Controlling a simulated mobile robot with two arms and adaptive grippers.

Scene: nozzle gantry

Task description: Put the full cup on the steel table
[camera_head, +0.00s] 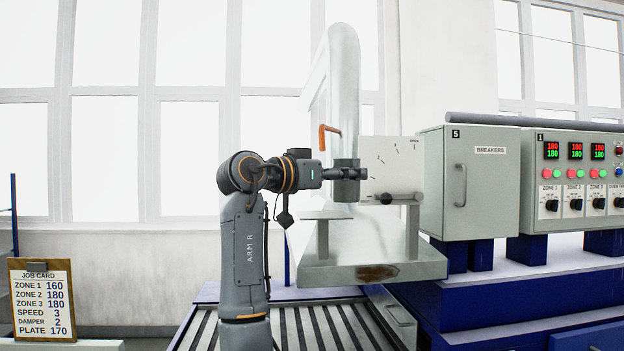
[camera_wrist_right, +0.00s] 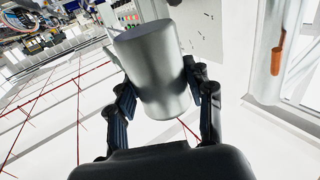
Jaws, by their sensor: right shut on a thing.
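My right gripper (camera_head: 352,174) is shut on a plain grey metal cup (camera_head: 346,187). In the head view the cup looks upright and is held in front of a pale panel. In the right wrist view the cup (camera_wrist_right: 155,75) sits between the two dark fingers of the gripper (camera_wrist_right: 158,82), which touch its sides. Its contents are not visible. A steel table-like surface (camera_head: 425,262) with a brown patch on its front edge lies below and to the right of the cup, apart from it. My left gripper is not in view.
A small pale ledge (camera_head: 326,214) on a post is just below the cup. A dark knob (camera_head: 385,198) and an orange handle (camera_head: 326,132) are close by. A grey breaker cabinet (camera_head: 470,180) stands right. A roller conveyor (camera_head: 310,326) runs in front.

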